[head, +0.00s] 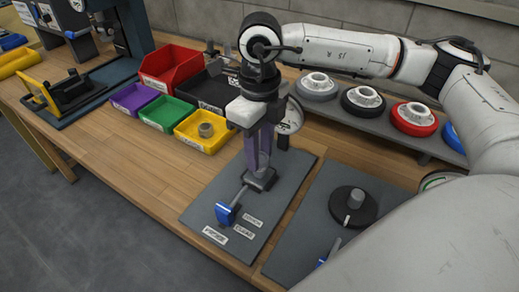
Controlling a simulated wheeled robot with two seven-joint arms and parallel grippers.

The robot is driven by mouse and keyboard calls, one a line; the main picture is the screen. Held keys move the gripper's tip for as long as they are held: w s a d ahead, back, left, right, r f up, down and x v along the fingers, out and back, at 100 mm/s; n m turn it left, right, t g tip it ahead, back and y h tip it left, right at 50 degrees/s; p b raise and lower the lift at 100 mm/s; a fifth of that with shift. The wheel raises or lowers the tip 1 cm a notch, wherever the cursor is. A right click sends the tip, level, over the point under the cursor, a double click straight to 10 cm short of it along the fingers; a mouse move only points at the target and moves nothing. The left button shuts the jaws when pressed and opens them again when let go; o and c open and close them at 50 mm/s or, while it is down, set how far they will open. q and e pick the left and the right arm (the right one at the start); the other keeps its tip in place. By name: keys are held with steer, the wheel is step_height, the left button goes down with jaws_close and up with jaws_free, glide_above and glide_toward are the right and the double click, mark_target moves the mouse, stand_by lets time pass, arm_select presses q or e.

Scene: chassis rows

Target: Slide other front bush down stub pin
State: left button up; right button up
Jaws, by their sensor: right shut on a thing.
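My right gripper (258,152) reaches down over the left grey mat (205,192), its fingers closed. What it grips is hidden between the fingers, and I cannot see a bush or a pin there. A dark block (264,181) shows at the fingertips. A thin rod runs from near it to a blue piece (226,214) on the mat. On the right mat (300,215) a black round base (366,212) bears an upright grey stub pin (356,197). A grey ring-shaped bush (206,130) lies in the yellow bin (200,144). My left gripper is out of view.
Purple (134,98), green (167,115) and red bins (170,67) stand at the back left. Several wheel-like discs with pale hubs, including a red one (414,120), line the rear shelf. Bare wood (120,160) lies left of the mats.

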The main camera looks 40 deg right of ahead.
steer(key=o, duration=1.2)
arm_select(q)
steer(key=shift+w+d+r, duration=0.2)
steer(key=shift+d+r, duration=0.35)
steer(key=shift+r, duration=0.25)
arm_select(e)
step_height(320, 180, up, 10)
steer(key=shift+r, duration=0.25)
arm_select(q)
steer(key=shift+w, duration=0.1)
arm_select(e)
steer(key=shift+f, duration=0.1)
